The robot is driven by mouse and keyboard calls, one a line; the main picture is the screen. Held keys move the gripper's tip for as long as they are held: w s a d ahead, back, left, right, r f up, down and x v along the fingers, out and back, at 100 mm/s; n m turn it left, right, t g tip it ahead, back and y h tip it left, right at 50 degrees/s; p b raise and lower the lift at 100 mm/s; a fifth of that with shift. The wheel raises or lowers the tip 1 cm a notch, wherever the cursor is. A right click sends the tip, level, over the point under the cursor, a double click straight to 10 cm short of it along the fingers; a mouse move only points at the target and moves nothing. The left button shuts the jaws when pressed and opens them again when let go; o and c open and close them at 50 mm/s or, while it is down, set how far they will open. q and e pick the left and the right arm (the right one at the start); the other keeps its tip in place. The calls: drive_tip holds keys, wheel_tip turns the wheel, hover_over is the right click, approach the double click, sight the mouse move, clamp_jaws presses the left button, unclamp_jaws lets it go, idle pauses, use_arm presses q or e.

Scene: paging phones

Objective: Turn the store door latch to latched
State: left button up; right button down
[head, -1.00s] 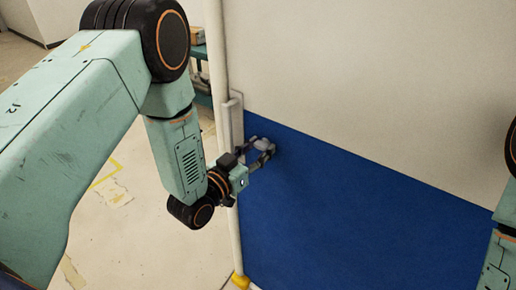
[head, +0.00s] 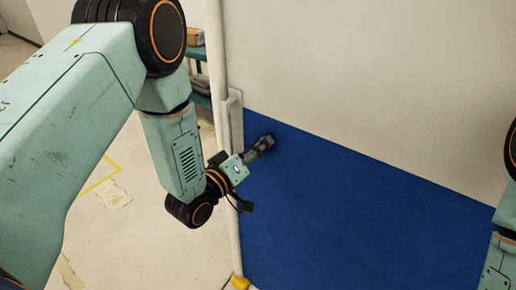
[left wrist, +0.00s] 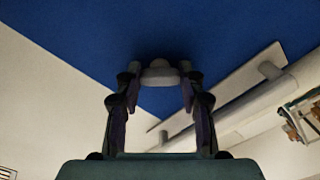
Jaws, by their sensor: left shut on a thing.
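The store door's latch shows in the left wrist view as a small pale knob (left wrist: 160,73) against the blue lower panel (left wrist: 230,30). My left gripper (left wrist: 160,78) has one finger on each side of the knob and is shut on it. In the head view my left gripper (head: 265,143) reaches the blue panel (head: 340,215) near its upper left corner. There the gripper is rolled so that its fingers overlap, and they hide most of the latch. I cannot read which position the latch marks. My right gripper is not in view.
A pale upright post (head: 218,60) with a raised pale strip (head: 236,120) runs along the left edge of the panel. Shelves (head: 200,82) stand behind it. The floor (head: 120,215) to the left looks clear. Part of my right arm is at the right edge.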

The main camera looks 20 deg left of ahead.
use_arm(q)
drive_tip(key=shift+r+n+b, duration=0.15)
drive_tip(key=shift+n+b, duration=0.15)
drive_tip(key=shift+n, duration=4.3)
drive_tip(key=o, duration=1.2)
drive_tip(key=shift+a, duration=0.1)
drive_tip(key=shift+c, duration=0.2)
drive_tip(key=v, duration=1.2)
